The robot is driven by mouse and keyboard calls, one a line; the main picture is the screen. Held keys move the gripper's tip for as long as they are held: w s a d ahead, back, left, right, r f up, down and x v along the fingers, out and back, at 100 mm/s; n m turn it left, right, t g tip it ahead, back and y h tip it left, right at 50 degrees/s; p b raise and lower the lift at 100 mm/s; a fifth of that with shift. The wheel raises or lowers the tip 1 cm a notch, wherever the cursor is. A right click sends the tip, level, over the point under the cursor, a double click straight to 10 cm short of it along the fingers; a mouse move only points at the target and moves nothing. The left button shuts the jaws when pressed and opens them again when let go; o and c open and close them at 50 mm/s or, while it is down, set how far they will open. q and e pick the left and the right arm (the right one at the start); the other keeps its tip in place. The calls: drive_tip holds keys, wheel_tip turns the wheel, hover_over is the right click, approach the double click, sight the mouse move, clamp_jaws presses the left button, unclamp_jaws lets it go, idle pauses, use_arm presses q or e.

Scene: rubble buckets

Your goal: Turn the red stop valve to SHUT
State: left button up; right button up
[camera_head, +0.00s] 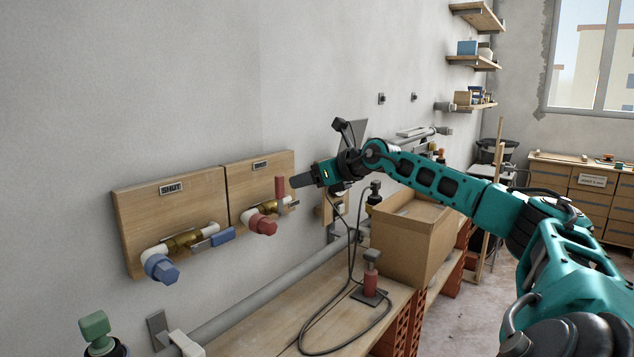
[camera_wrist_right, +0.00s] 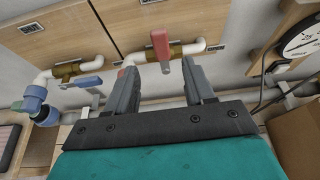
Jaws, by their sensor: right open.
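The red stop valve's lever (camera_head: 280,187) stands upright on the right wooden board, above a brass body with a red fitting (camera_head: 262,226) below left. A small label (camera_head: 260,165) sits at the top of that board; I cannot read it surely. My right gripper (camera_head: 297,182) reaches in from the right, its fingers close beside the lever. In the right wrist view the gripper (camera_wrist_right: 158,72) is open, and the red lever (camera_wrist_right: 160,45) shows between and just beyond its fingertips. I cannot tell whether they touch. My left gripper is not in view.
The left board has a blue-levered valve (camera_head: 222,237) and a label reading SHUT (camera_head: 172,187). Below are a grey pipe (camera_head: 270,292), a bench (camera_head: 270,325), a red bottle-like object (camera_head: 371,278) with cables, and a cardboard box (camera_head: 410,240). A gauge (camera_wrist_right: 300,38) hangs right of the valves.

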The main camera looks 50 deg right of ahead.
drive_tip(key=b+v, duration=0.1)
drive_tip(key=v, duration=0.1)
drive_tip(key=shift+s+r, duration=0.1)
drive_tip(key=shift+s, duration=0.15)
drive_tip(key=shift+a, duration=0.1)
idle(0.7)
